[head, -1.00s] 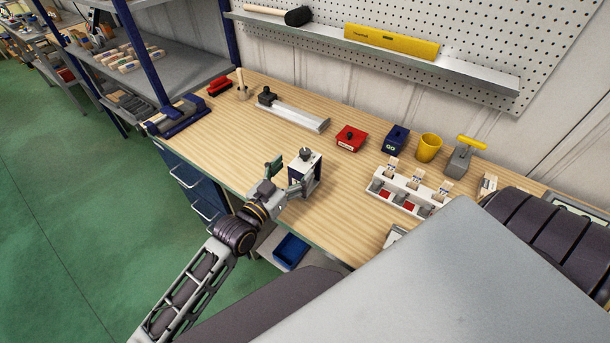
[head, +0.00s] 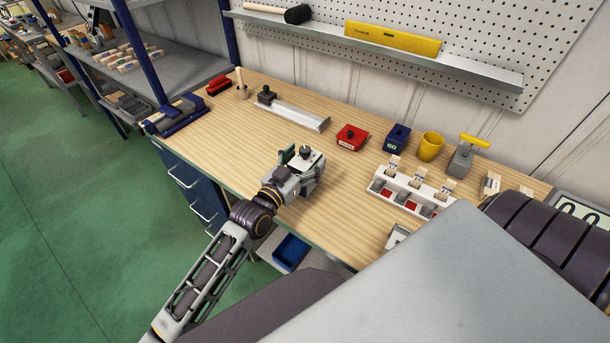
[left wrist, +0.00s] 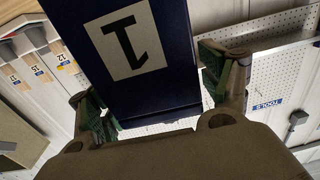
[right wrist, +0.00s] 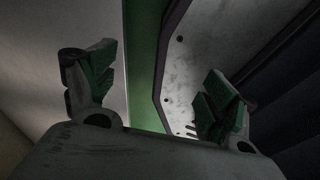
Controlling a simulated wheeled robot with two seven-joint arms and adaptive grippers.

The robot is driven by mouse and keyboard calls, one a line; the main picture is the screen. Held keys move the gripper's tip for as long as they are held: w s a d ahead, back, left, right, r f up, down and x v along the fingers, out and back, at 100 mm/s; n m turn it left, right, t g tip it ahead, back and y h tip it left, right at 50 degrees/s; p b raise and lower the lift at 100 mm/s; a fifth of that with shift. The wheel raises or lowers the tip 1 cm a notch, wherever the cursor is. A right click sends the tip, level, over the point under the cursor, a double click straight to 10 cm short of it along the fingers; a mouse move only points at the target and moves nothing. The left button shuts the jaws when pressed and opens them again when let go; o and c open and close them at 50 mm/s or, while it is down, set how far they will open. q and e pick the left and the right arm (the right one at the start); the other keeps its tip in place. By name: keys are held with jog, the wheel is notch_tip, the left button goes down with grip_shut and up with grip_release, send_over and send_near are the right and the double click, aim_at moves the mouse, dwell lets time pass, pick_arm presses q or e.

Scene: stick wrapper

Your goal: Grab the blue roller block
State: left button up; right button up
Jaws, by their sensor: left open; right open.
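The blue roller block (head: 313,158) stands upright on the wooden bench near its front edge, with a pale top and a black knob. In the left wrist view its dark blue face (left wrist: 172,92), with a white label bearing a black mark, fills the space between the fingers. My left gripper (head: 299,170) is open around it, one finger on each side; a gap shows beside the right finger, and contact on the other side is unclear. My right gripper (right wrist: 155,95) is open and empty in the right wrist view, and hidden in the head view.
A white rack (head: 410,190) stands right of the block. Behind are a red block (head: 351,137), a blue GO block (head: 397,138), a yellow cup (head: 430,147) and a metal rail (head: 292,116). The bench left of the block is clear.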

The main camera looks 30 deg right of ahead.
jog(key=shift+w+d, duration=0.1)
jog(key=shift+d, duration=0.3)
jog(key=shift+a, duration=0.1)
